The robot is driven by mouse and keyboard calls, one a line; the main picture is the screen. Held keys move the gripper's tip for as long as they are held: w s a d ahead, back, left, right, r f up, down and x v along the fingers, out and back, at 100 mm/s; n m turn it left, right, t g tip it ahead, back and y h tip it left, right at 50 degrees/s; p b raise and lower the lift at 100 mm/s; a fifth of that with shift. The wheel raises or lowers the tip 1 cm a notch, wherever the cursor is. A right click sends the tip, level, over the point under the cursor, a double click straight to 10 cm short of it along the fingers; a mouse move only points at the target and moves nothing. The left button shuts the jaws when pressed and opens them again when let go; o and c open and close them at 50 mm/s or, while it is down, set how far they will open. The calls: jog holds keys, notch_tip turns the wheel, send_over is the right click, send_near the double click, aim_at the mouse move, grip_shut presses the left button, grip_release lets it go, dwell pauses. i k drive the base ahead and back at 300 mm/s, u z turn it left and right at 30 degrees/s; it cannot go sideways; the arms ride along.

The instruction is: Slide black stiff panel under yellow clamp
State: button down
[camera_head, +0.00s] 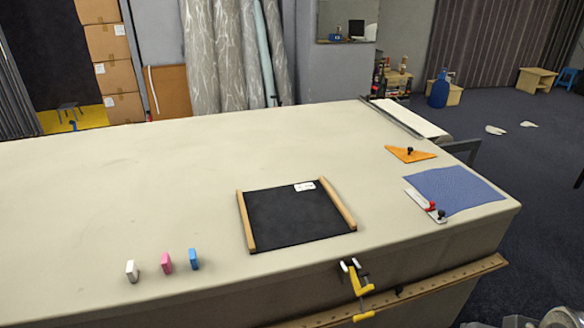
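The black stiff panel (290,218) lies flat on the cream cloth table, with a wooden strip along its left side and another along its right side. A small white label (304,187) is near its far right corner. The yellow clamp (358,283) is at the table's front edge, right of and nearer than the panel. Its pale upper part reaches the edge of the top. The panel and the clamp are apart. My gripper cannot be made out; only grey parts, probably mine, show at the bottom right corner.
White, pink (167,262) and blue small blocks stand left of the panel. A blue cloth (453,190) with a red-and-black-knobbed tool lies right, near an orange triangle (409,154). A wooden rail (440,279) runs along the table's front. The table's left and back are clear.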

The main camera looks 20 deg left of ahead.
aim_at(277, 218)
jog(key=u, duration=0.4)
jog(key=i, duration=0.65)
jog(key=u, duration=0.65)
jog(key=i, duration=0.4)
jog(key=u, duration=0.25)
